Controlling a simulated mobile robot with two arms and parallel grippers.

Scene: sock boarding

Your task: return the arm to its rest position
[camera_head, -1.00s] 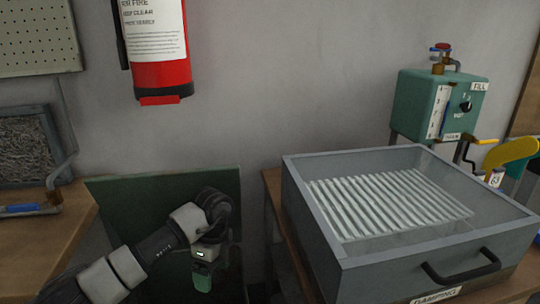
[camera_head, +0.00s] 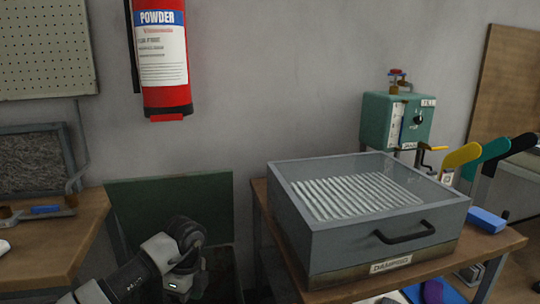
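My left arm (camera_head: 123,284) comes in at the bottom left, bent at the elbow. Its hand end (camera_head: 180,284), with a small lit mark, is low in front of a dark green open bin or panel. The fingertips are cut off by the bottom edge, so I cannot tell whether the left gripper is open or shut, or holds anything. My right arm and gripper are out of view.
A grey box labelled DAMPING (camera_head: 340,240) stands on a wooden table at the right, close to my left arm. A dark green panel (camera_head: 150,205) stands behind the arm. A wooden bench (camera_head: 75,230) is at the left. Colored paddle shapes (camera_head: 462,156) stand at the far right.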

